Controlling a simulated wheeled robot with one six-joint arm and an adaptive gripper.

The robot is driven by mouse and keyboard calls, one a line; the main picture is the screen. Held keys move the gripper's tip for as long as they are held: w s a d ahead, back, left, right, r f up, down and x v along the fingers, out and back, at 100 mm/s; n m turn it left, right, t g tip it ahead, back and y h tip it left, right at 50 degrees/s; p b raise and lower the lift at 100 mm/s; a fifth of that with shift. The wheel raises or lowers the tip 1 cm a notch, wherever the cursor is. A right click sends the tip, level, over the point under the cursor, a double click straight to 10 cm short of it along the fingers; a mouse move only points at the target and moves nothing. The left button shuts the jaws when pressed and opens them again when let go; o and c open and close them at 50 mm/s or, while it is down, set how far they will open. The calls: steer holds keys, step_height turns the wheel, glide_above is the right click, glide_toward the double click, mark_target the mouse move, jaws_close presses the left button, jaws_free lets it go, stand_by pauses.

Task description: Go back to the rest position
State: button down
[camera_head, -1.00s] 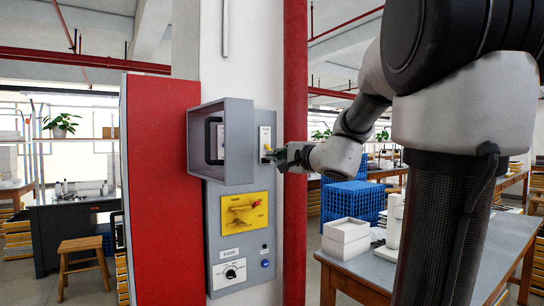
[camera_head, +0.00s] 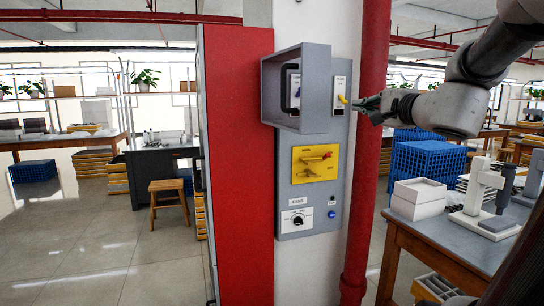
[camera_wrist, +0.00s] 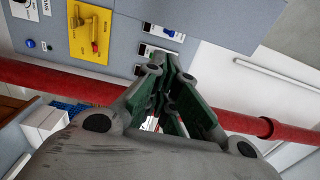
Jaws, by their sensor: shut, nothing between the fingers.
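My gripper (camera_head: 364,103) points left at the grey control panel (camera_head: 293,215) in the head view. Its fingers are shut and empty. The tips are just right of a small yellow switch lever (camera_head: 342,99) at the panel's upper right; I cannot tell whether they touch it. In the wrist view my gripper (camera_wrist: 172,60) shows dark green finger pads closed together in front of the panel (camera_wrist: 120,62). The panel also carries a grey box (camera_head: 315,60) with a dark handle, a yellow plate (camera_head: 300,173) with a red-tipped lever, and a dial (camera_head: 297,220).
A red pipe (camera_head: 370,180) runs beside the panel, close to my gripper. A workbench (camera_head: 440,247) with white boxes (camera_head: 418,200) stands on the right, with blue crates (camera_head: 428,164) behind. A red cabinet side (camera_head: 238,160) is left of the panel. Open floor (camera_head: 100,250) lies further left.

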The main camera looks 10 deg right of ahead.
steer(key=s+a+f+n+g+y, duration=0.2)
steer(key=s+f+n+g, duration=0.6)
steer(key=f, duration=0.9)
steer(key=s+f+n+g+h, duration=0.2)
steer(key=s+n, duration=0.2)
steer(key=s, duration=0.2)
steer(key=s+f+n+g+h, duration=0.2)
steer(key=s+n+g, duration=0.1)
steer(key=s, duration=0.4)
steer(key=shift+s+d+f+n+g, duration=0.2)
steer(key=shift+d+f+n+g, duration=0.15)
steer(key=shift+n, duration=0.45)
steer(key=shift+s, duration=0.1)
